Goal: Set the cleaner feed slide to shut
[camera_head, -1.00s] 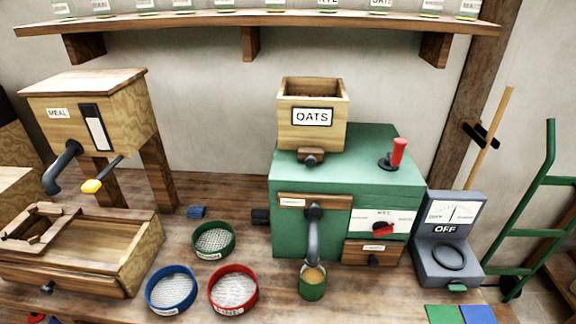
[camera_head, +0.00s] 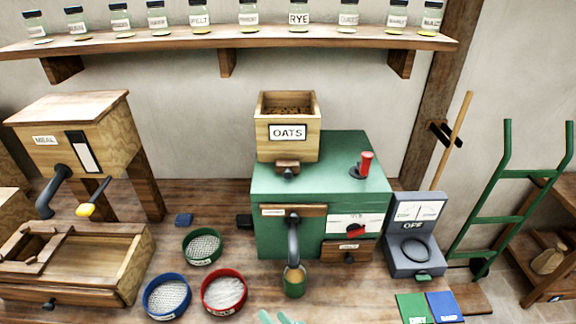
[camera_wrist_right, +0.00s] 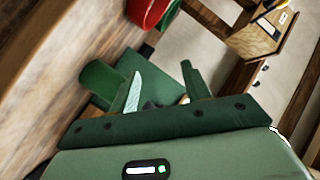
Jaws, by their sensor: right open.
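The green cleaner (camera_head: 330,165) stands on the bench with the wooden OATS hopper (camera_head: 288,110) on top. Below the hopper is a small wooden slide with a dark knob (camera_head: 288,170); I cannot tell how far it is pushed in. My right gripper (camera_head: 278,319) just enters at the bottom edge of the head view, well in front of and below the slide. In the right wrist view its two fingers (camera_wrist_right: 160,84) are spread apart with nothing seen gripped. My left gripper is out of view.
A green cup (camera_head: 294,282) stands under the cleaner's spout. Red (camera_head: 223,290), blue (camera_head: 167,296) and green (camera_head: 202,247) sieves lie to its left. A grey scale (camera_head: 414,240) reading OFF stands right of the cleaner. A jar shelf (camera_head: 230,47) runs above.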

